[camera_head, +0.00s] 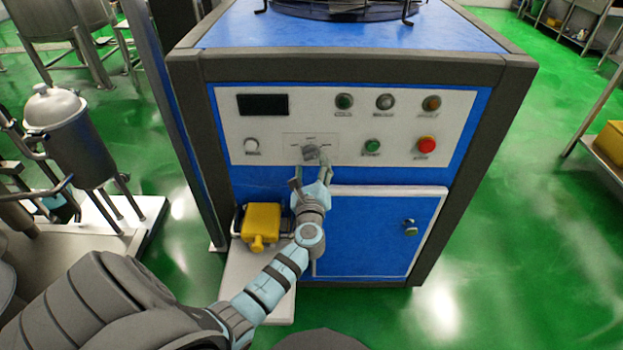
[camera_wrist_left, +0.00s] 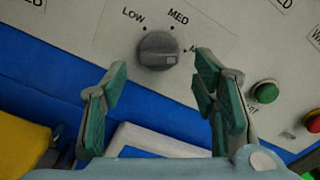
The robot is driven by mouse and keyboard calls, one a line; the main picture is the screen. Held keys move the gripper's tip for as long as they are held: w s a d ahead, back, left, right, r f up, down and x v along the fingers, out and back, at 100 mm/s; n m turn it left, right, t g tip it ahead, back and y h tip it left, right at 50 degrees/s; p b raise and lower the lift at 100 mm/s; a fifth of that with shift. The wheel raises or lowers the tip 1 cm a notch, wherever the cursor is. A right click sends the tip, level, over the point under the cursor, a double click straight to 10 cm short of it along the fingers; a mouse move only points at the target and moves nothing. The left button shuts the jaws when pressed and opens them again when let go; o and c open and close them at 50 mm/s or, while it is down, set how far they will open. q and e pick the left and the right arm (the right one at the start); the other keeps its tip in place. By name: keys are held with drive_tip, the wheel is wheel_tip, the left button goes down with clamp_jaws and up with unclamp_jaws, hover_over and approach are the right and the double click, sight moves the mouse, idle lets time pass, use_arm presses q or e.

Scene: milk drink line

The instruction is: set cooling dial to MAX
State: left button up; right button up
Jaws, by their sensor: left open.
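The cooling dial (camera_head: 311,152) is a grey knob on the white control panel. A lighter mark sits at the knob's right side, toward that third label. My left gripper (camera_head: 311,174) is just below the dial in the head view. Its fingers (camera_wrist_left: 161,85) are open and spread, with nothing between them; the knob shows beyond the gap, apart from both. My right gripper is not in view.
Lamps and buttons surround the dial, including a green button (camera_head: 372,146) and a red button (camera_head: 426,145). A dark display (camera_head: 263,104) is at upper left. A blue cabinet door (camera_head: 376,238) is below the panel.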

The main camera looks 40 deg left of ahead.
use_arm(q)
drive_tip(key=v, duration=0.8)
drive_tip(key=shift+s+d, duration=0.2)
drive_tip(key=shift+d, duration=0.1)
